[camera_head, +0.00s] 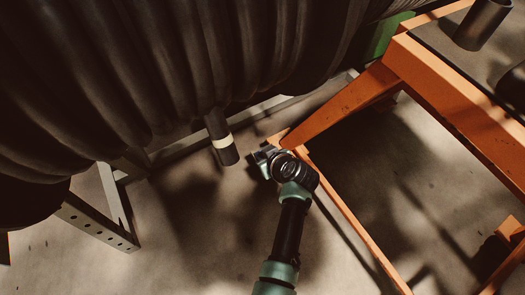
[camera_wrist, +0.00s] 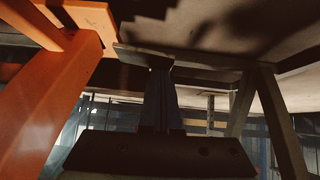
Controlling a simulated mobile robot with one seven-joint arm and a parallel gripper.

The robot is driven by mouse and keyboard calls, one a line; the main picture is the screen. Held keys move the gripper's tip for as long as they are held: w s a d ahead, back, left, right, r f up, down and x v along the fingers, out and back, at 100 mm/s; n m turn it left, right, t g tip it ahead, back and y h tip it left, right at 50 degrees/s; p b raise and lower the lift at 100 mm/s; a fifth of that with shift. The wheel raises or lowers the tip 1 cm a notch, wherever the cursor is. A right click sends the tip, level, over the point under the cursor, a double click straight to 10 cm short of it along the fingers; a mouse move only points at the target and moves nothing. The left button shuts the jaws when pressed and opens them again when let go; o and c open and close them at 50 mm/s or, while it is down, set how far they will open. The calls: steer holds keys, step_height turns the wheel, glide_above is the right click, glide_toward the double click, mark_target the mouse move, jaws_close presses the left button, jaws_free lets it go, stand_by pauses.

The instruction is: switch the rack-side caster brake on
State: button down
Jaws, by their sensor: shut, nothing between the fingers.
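My gripper (camera_head: 263,158) is low near the floor in the head view, beside the foot end of the orange bench frame (camera_head: 340,103). In the wrist view my gripper (camera_wrist: 159,66) shows as two dark fingers closed together, with nothing between them. A dark flat plate (camera_wrist: 130,55) shows at the fingertips; I cannot tell whether it is the brake pedal or whether they touch. The orange leg and foot (camera_wrist: 82,14) are to the left in the wrist view. I cannot make out a caster wheel or the brake's position in either view.
A grey rack (camera_head: 112,200) holding large dark hose coils (camera_head: 170,60) stands at the left. A low orange rail (camera_head: 355,225) runs right of my arm. The floor (camera_head: 190,250) at the lower left is clear.

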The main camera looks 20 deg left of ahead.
steer(key=shift+s+a+f, duration=0.15)
steer(key=shift+s+f, duration=0.15)
steer(key=shift+f, duration=0.15)
steer(key=shift+s+a+f+n+t+h, duration=0.1)
steer(key=shift+f+n+t+h, duration=0.25)
steer(key=shift+t, duration=0.15)
steer(key=shift+a+f+b, duration=0.1)
steer(key=shift+f+b, duration=0.25)
steer(key=shift+b, duration=0.05)
steer(key=a+r+p+v, duration=0.1)
steer(key=a+p+v, duration=0.1)
steer(key=p+v, duration=0.8)
steer(key=v, duration=0.3)
steer(key=shift+r+p, duration=0.35)
steer(key=shift+p, duration=0.05)
steer(key=shift+a, duration=0.15)
